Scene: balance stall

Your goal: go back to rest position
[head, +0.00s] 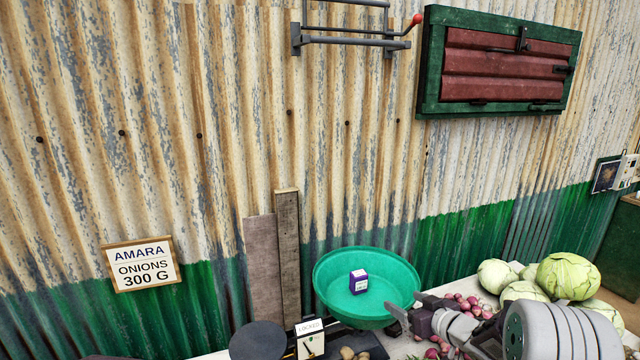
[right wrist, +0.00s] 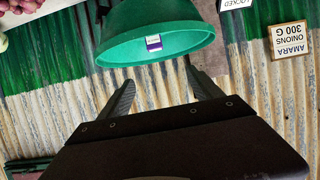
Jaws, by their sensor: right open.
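My right gripper (head: 398,318) is at the lower middle of the head view, just right of the green bowl (head: 322,285). In the right wrist view its two fingers (right wrist: 163,88) stand apart with nothing between them, and the green bowl (right wrist: 120,53) is beyond the fingertips. I cannot tell whether a finger touches the bowl's rim. A small purple and white box (head: 358,282) sits in the bowl; it also shows in the right wrist view (right wrist: 153,43). My left gripper is not in view.
A dark round pan (head: 258,341) and a "LOCKED" sign (head: 309,326) are left of the bowl. Onions (head: 470,305) and cabbages (head: 567,277) lie to the right. The corrugated wall (head: 220,110) carries a shuttered hatch (head: 500,62) and a sign reading "AMARA ONIONS 300 G" (head: 142,264).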

